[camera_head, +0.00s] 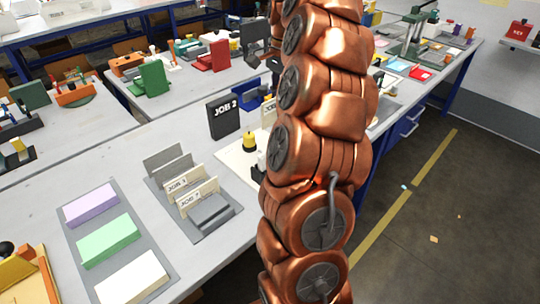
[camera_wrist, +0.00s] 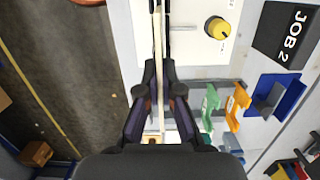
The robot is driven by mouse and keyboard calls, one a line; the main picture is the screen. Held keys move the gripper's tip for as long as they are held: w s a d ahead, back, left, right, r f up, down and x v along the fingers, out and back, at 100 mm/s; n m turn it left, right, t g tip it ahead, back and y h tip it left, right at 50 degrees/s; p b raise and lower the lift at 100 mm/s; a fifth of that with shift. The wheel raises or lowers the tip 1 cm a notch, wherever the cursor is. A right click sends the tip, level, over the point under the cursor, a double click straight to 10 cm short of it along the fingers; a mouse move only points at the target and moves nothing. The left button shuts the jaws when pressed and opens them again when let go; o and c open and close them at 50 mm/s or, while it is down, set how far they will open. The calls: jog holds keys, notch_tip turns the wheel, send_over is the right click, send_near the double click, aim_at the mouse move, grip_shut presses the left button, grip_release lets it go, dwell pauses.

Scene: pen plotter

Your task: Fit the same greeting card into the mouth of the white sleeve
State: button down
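In the wrist view, my gripper (camera_wrist: 158,92) points over the table edge with its dark fingers close on both sides of a thin cream card (camera_wrist: 158,50). The card is seen edge-on, as a narrow strip running up the picture between the fingers. Its printed face does not show. In the head view, my copper arm hides the gripper and most of the area around it. I cannot pick out the white sleeve or its mouth with certainty in either view.
A white plotter bed (camera_wrist: 200,40) with a yellow knob (camera_wrist: 217,28) lies beside the card. A black JOB 2 sign (camera_head: 223,115) stands behind it. A grey rack (camera_head: 222,222) holds job cards. Purple, green (camera_head: 107,240) and cream stacks lie at left. Floor is right of the table.

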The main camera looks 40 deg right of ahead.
notch_tip(320, 180, down, 17)
jog(key=shift+a+f+p, duration=0.15)
jog(key=shift+p, duration=1.1)
jog(key=shift+f, duration=0.15)
jog(key=shift+f, duration=0.2)
jog(key=c, duration=1.3)
grip_release()
jog(key=shift+r, duration=0.1)
jog(key=r, duration=0.3)
jog(key=d+r+b, duration=0.1)
jog(key=r, duration=0.6)
jog(key=shift+d+b, duration=0.2)
jog(key=shift+b, duration=0.15)
jog(key=shift+r, duration=1.1)
